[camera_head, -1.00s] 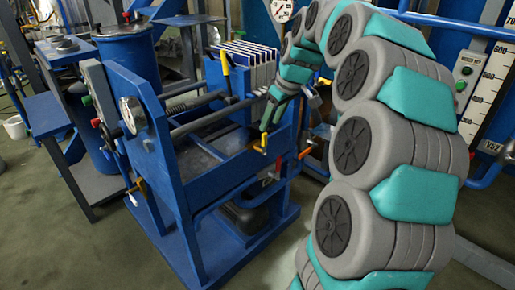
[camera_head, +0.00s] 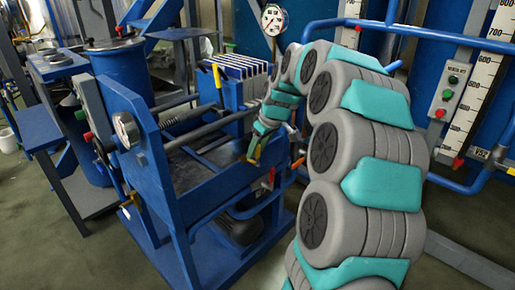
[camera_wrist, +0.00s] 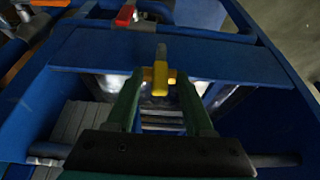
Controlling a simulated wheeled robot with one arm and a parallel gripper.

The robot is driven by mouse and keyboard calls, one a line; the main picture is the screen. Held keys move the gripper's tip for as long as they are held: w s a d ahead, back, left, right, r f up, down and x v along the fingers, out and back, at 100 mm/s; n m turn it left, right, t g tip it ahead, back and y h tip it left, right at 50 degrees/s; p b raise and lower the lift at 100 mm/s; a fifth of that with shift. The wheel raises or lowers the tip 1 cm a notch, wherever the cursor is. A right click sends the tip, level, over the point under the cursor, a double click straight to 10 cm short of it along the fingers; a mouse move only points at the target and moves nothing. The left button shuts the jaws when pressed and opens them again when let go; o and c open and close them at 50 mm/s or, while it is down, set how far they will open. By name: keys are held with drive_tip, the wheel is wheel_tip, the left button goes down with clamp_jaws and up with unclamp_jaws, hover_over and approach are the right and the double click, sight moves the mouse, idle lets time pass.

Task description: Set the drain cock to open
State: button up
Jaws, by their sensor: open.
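A small yellow-handled cock (camera_wrist: 160,80) sits at the edge of a blue frame beam in the wrist view. Its lever points up in that picture, across the beam. I take it for the drain cock, but no label shows. My gripper (camera_wrist: 159,77) is open, with its two green fingers on either side of the yellow handle. I cannot tell whether they touch it. In the head view my gripper (camera_head: 254,150) is at the right end of the blue press frame and mostly hides the cock.
A red handle (camera_wrist: 125,15) lies beyond the beam. A blue rail and panels stand right of my arm.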

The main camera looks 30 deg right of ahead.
clamp_jaws()
idle(1.3)
